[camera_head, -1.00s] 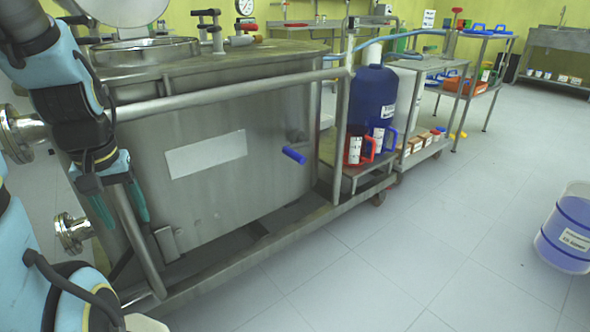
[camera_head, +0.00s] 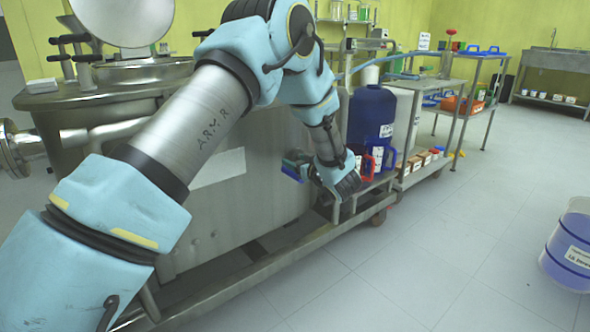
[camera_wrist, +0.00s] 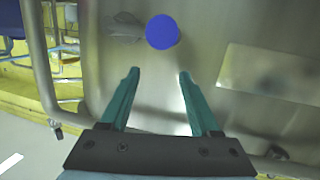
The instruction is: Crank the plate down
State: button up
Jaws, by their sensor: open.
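The crank's blue handle (camera_head: 291,171) sticks out from the front of the steel vessel (camera_head: 240,228), largely hidden by my gripper in the head view. In the wrist view its round blue end (camera_wrist: 162,32) faces me, with a grey lever (camera_wrist: 122,29) to its left. My gripper (camera_wrist: 159,72) is open and empty, its two teal fingers pointing at the vessel wall. The handle appears just beyond the fingertips, roughly centred between them and not enclosed. In the head view my gripper (camera_head: 296,159) is beside the handle. I cannot tell which part is the plate.
A steel frame rail (camera_head: 270,284) runs low along the vessel. A large blue bottle (camera_head: 371,112) and blue and red jugs (camera_head: 383,155) stand on the cart just right of my wrist. A blue-filled bucket (camera_head: 570,250) stands at the right. The floor between is clear.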

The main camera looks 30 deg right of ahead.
jog(key=s+d+f+n+t+y, duration=0.1)
jog(key=s+d+f+t+y, duration=0.2)
jog(key=s, duration=0.6)
jog(key=shift+g+y, duration=0.3)
jog(key=shift+g, duration=0.4)
jog(key=w+a, duration=0.1)
jog(key=w, duration=0.2)
jog(key=w+a+b, duration=0.1)
jog(key=w, duration=0.6)
jog(key=shift+w+a+f+b, duration=0.1)
jog(key=shift+w+a+b, duration=0.15)
jog(key=shift+a+b, duration=0.15)
grip_shut()
jog(key=c, duration=1)
grip_release()
grip_release()
jog(key=shift+s, duration=0.1)
jog(key=s+d+p, duration=0.1)
jog(key=s+d, duration=0.1)
jog(key=s, duration=0.8)
jog(key=shift+s+p, duration=0.2)
jog(key=shift+p, duration=0.2)
